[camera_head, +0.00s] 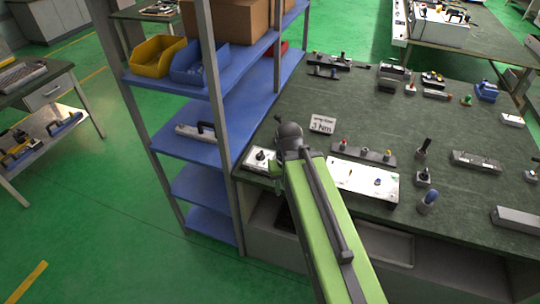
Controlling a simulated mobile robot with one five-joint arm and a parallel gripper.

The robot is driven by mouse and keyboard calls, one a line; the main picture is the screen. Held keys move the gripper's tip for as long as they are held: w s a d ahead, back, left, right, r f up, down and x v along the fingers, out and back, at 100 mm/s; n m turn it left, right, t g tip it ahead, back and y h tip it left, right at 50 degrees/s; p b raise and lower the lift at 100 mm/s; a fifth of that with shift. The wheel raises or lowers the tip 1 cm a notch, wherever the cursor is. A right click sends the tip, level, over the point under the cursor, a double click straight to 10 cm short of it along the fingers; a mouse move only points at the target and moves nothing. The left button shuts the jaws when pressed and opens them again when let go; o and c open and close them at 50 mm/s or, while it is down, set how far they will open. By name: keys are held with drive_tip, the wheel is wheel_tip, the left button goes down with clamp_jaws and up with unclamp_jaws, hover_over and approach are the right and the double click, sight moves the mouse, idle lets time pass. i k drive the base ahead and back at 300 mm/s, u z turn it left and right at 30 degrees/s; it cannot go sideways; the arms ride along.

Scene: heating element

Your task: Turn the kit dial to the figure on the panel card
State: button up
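A small white card (322,124) stands on the dark bench top; its larger line reads "3 Nm" and the smaller line above is too small to read. A white box with a black knob (260,155), which looks like the kit dial, sits at the bench's left front corner; its setting is too small to read. My green arm reaches up from the bottom to a dark joint near the card. A small green part at my gripper (275,170) shows beside the box's right side. The fingers are mostly hidden, and I cannot tell whether they touch the box.
A blue shelf rack (215,135) stands directly left of the bench, its post close to the box. A white panel (345,178) and a grey strip with coloured knobs (363,153) lie right of my arm. Several small devices cover the bench's right side. Green floor is open at lower left.

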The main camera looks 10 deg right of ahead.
sight(261, 156)
drive_tip(key=z, duration=0.05)
drive_tip(key=k, duration=1.3)
drive_tip(key=z, duration=0.5)
drive_tip(key=i, duration=1.35)
drive_tip(key=u, duration=0.45)
drive_tip(key=i, duration=0.6)
drive_tip(key=u, duration=0.55)
